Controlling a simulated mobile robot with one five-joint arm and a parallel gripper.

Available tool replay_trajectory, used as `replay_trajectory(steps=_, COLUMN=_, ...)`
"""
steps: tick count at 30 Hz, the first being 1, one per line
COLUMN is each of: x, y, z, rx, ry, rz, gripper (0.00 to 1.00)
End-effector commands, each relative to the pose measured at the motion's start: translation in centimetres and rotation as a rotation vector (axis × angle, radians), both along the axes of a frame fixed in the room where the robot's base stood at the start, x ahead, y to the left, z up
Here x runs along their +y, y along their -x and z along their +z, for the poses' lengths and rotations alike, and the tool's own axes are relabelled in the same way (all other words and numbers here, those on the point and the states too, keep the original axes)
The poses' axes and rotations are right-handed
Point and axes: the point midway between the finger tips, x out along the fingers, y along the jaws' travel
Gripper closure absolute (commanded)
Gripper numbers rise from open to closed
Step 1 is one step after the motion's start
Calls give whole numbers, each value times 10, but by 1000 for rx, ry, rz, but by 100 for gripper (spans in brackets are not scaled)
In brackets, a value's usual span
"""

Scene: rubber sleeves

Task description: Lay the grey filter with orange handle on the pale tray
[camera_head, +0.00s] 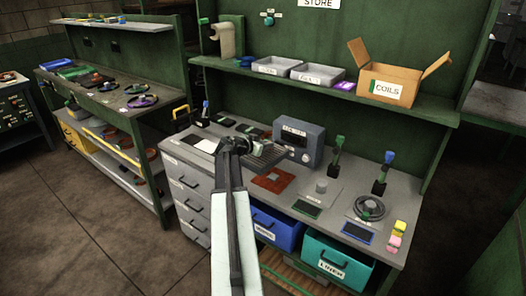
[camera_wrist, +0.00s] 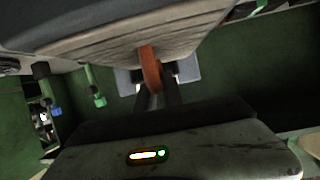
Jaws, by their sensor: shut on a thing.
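My gripper (camera_head: 238,147) is over the left half of the workbench. In the wrist view its dark fingers (camera_wrist: 158,92) are shut on the orange handle (camera_wrist: 150,68) of the grey filter (camera_wrist: 105,38). The filter's ribbed grey body fills the top of that view. In the head view the filter (camera_head: 266,157) shows as a dark slatted piece right of my gripper, in front of the meter box; its handle is hidden there. A flat pale piece (camera_head: 207,146) lies left of my gripper; I cannot tell if it is the pale tray.
A grey-blue meter box (camera_head: 298,142) stands behind the filter. A red mat (camera_head: 272,180) lies in front of it. Upright tools (camera_head: 383,174) and a round dark fixture (camera_head: 369,208) stand to the right. A shelf above holds pale bins (camera_head: 278,66) and a cardboard box (camera_head: 393,86).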

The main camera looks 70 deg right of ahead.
Motion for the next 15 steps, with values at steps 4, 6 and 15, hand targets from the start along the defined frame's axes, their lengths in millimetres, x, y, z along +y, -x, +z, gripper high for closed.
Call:
replay_trajectory(steps=4, x=-14, y=-2, z=-9, rx=-1, ry=0, rz=-1, gripper=100)
replay_trajectory(steps=6, x=-13, y=2, z=-28, rx=0, ry=0, rz=-4, gripper=100)
replay_trajectory(steps=15, x=-11, y=-2, z=-36, rx=0, ry=0, rz=1, gripper=100)
